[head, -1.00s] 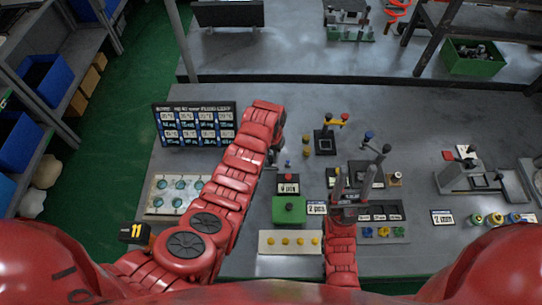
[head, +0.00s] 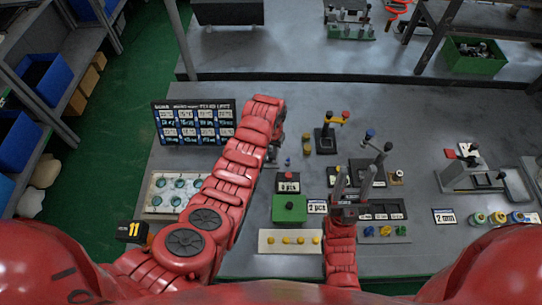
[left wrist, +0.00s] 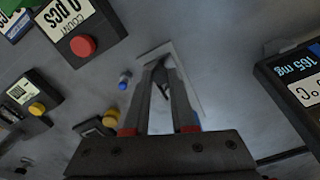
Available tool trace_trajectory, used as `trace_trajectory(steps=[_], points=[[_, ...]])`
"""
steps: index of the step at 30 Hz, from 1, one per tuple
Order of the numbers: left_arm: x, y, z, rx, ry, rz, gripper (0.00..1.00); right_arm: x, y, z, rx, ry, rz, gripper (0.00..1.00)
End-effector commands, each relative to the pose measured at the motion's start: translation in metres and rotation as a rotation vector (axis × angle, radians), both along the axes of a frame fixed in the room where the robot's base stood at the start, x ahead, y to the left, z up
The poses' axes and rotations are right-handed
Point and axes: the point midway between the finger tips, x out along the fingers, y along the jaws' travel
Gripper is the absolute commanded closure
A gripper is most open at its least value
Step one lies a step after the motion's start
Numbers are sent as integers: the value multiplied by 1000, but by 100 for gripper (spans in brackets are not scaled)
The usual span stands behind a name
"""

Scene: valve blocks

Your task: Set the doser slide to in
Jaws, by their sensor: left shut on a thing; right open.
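My left gripper (head: 273,156) reaches down at the middle of the bench, beside the small blue knob (head: 288,162). In the left wrist view its fingers (left wrist: 161,64) are closed together over a pale grey plate (left wrist: 190,78). They hold a small part that looks like the doser slide's handle. The fingers mostly hide it, so I cannot read whether the slide is in or out. The blue knob also shows just left of the fingers in the left wrist view (left wrist: 123,83). My right gripper (head: 353,183) is open, over the dark tray block on the right.
A display board (head: 194,122) stands left of my left arm. A count box with a red button (head: 289,177), a green block (head: 289,209) and a strip with yellow knobs (head: 268,241) lie in front. A lever stand (head: 325,142) is behind right. Bare bench lies towards the back.

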Motion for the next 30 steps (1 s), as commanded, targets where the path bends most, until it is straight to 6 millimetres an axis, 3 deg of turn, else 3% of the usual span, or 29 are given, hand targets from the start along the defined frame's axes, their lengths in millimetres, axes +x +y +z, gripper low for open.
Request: trace_trajectory(steps=[1, 3, 9, 23, 24, 28, 30], points=[[10, -1, -8, -3, -8, 2, 100, 0, 0, -22, 0, 1, 0, 48], [20, 0, -10, -3, -6, 4, 100, 0, 0, -38, 0, 1, 0, 48], [41, 0, -6, -3, -6, 2, 100, 0, 0, -71, 0, 1, 0, 48], [48, 1, 2, 0, -8, 1, 100, 0, 0, -76, 0, 0, 0, 48], [48, 1, 2, 0, -9, 1, 72, 0, 0, -76, 0, 0, 0, 48], [48, 1, 1, -1, -7, 1, 49, 0, 0, -76, 0, 0, 0, 48], [48, 1, 1, 0, -6, 1, 46, 0, 0, -76, 0, 0, 0, 48]])
